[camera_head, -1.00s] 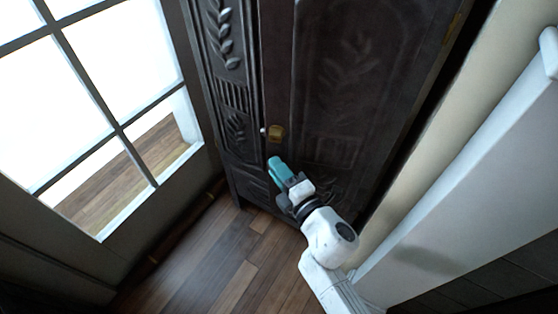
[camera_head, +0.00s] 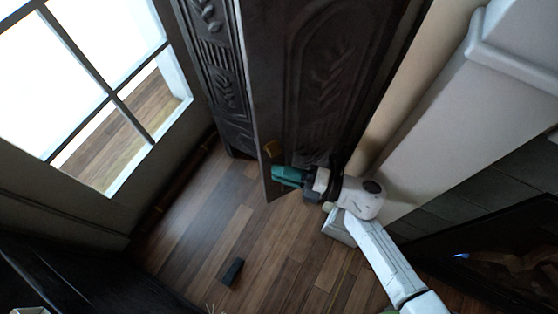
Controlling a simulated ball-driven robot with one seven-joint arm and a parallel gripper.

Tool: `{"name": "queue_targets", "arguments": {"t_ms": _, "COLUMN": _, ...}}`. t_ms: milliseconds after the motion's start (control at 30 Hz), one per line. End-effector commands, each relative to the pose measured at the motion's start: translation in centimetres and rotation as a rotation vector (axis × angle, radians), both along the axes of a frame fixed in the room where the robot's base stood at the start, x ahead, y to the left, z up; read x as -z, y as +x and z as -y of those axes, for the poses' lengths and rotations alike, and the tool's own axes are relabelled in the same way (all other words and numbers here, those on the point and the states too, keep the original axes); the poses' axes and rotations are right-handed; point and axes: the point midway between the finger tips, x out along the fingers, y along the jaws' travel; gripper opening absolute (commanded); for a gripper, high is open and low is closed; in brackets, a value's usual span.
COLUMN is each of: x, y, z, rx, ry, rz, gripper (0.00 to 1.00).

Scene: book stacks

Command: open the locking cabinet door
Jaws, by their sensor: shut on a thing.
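The dark carved cabinet door (camera_head: 300,110) stands swung out from the cabinet (camera_head: 225,85), with its free edge toward me over the floor. A brass knob (camera_head: 272,148) sits near that edge. My gripper (camera_head: 279,175), with teal fingers, is just below the knob at the lower part of the door. Its fingertips are at the door's free edge and it is shut on the door; the exact contact is partly hidden. My white arm reaches in from the lower right.
A bright window (camera_head: 85,80) is at the left. Bare wooden floor (camera_head: 210,220) lies in front of the door, with a small dark block (camera_head: 233,272) on it. A pale wall and a white ledge (camera_head: 510,55) stand close on the right.

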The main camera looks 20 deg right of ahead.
Motion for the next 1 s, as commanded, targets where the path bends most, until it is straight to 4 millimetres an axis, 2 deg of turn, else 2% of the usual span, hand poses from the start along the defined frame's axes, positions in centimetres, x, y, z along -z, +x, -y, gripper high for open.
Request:
{"name": "queue_targets", "arguments": {"t_ms": 233, "x": 0.12, "y": -0.49, "z": 0.15, "rx": -0.059, "ry": -0.001, "rz": -0.001, "gripper": 0.00}}
{"name": "queue_targets", "arguments": {"t_ms": 667, "x": 0.14, "y": -0.56, "z": 0.22, "rx": -0.067, "ry": -0.002, "rz": -0.002, "gripper": 0.00}}
{"name": "queue_targets", "arguments": {"t_ms": 700, "x": 0.14, "y": -0.56, "z": 0.22, "rx": -0.067, "ry": -0.002, "rz": -0.002, "gripper": 0.27}}
{"name": "queue_targets", "arguments": {"t_ms": 967, "x": 0.06, "y": -0.54, "z": 0.20, "rx": -0.067, "ry": -0.001, "rz": 0.000, "gripper": 0.52}}
{"name": "queue_targets", "arguments": {"t_ms": 1000, "x": 0.05, "y": -0.54, "z": 0.20, "rx": -0.068, "ry": -0.001, "rz": 0.000, "gripper": 0.52}}
